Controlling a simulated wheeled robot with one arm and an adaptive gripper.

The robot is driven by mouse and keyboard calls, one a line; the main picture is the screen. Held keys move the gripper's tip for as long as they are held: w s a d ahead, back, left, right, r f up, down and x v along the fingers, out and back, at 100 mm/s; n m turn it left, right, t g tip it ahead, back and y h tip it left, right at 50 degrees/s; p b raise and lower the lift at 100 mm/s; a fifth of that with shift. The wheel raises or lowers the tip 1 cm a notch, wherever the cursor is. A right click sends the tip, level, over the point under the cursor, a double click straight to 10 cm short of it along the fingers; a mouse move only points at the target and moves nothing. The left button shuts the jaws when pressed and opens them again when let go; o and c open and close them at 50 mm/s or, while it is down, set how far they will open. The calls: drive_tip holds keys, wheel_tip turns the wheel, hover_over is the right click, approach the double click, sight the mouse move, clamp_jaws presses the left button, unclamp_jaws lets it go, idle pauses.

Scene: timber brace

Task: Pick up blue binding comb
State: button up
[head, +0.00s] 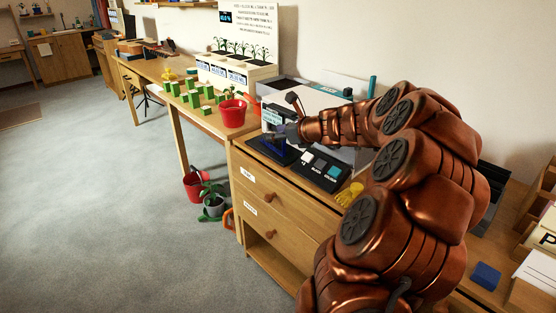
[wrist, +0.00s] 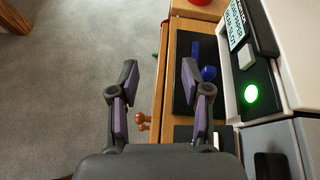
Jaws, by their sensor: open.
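In the wrist view, a blue item (wrist: 208,73), which I take to be the blue binding comb, lies on a dark mat (wrist: 182,100) on the wooden cabinet top. A thin dark blue piece shows just above it, and I cannot tell whether the two are one thing. My gripper (wrist: 158,78) is open and empty, its fingers pointing up the picture. Its right finger partly covers the mat beside the blue item; the left one is over the floor. In the head view, my gripper (head: 288,132) is above the dark mat at the cabinet's left end, and blue shows under it.
A white machine with a lit green button (wrist: 251,93) stands right of the mat. In the head view, a red pot (head: 233,112) and several green blocks stand on the table to the left. A yellow glove (head: 349,194) lies near the cabinet's front edge. A blue block (head: 486,276) lies at right.

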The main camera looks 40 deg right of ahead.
drive_tip(key=d+m, duration=0.1)
drive_tip(key=d, duration=0.1)
drive_tip(key=s+d+f+m+h, duration=0.1)
drive_tip(key=d, duration=0.1)
drive_tip(key=d+f+m+b, duration=0.1)
drive_tip(key=d, duration=0.1)
drive_tip(key=shift+s+d+f+h, duration=0.2)
drive_tip(key=shift+s+d+h, duration=0.2)
drive_tip(key=shift+b+x, duration=1)
drive_tip(key=shift+x, duration=2.75)
drive_tip(key=shift+a+r, duration=0.15)
clamp_jaws()
